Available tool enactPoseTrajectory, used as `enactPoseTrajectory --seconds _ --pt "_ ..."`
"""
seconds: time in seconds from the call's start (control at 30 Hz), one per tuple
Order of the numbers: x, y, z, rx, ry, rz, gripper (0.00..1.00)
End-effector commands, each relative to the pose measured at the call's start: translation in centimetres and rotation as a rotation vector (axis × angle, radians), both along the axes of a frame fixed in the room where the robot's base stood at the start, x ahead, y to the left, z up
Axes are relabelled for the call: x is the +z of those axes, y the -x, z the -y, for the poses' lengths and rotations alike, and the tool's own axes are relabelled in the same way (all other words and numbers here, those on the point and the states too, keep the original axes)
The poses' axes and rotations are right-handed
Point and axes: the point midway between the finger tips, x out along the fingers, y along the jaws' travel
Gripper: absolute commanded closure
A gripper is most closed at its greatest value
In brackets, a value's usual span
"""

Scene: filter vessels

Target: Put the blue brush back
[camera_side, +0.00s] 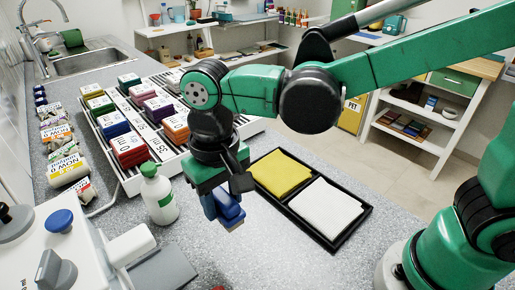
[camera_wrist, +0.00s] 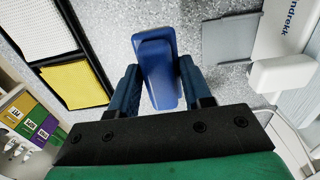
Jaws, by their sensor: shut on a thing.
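My gripper (camera_side: 222,192) is shut on the blue brush (camera_side: 229,212) and holds it pointing down above the grey counter. In the wrist view the brush (camera_wrist: 157,72) sits between the two dark blue fingers (camera_wrist: 159,66), with speckled counter below it. In the side view the gripper hides part of the brush. A white slatted rack (camera_side: 132,186) stands behind and to the left of my gripper. It carries several coloured, labelled blocks, among them a blue one (camera_side: 115,124) and a red one (camera_side: 128,148). I see no second brush clearly.
A white bottle with a green top (camera_side: 158,194) stands close left of my gripper. A black tray (camera_side: 335,243) with yellow (camera_side: 280,172) and white (camera_side: 326,207) cloths lies to the right. A white machine with a blue knob (camera_side: 59,221) is at the lower left. Packets line the left edge.

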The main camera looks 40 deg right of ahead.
Motion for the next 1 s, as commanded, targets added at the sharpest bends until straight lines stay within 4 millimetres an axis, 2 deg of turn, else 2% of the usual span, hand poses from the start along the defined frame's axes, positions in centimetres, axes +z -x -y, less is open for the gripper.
enactPoseTrajectory --seconds 0.1,0.2,0.47,0.63,0.77,1.0 --pt "-2.7 0.0 0.0 -0.001 0.0 0.0 1.0" --pt "-4.4 0.0 0.0 -0.001 0.0 0.0 1.0" --pt "-6.6 0.0 0.0 -0.001 0.0 0.0 1.0" --pt "-8.8 0.0 0.0 -0.001 0.0 0.0 1.0" --pt "-9.6 0.0 0.0 -0.001 0.0 0.001 1.0" --pt "-9.7 0.0 0.0 -0.001 0.0 0.0 1.0"
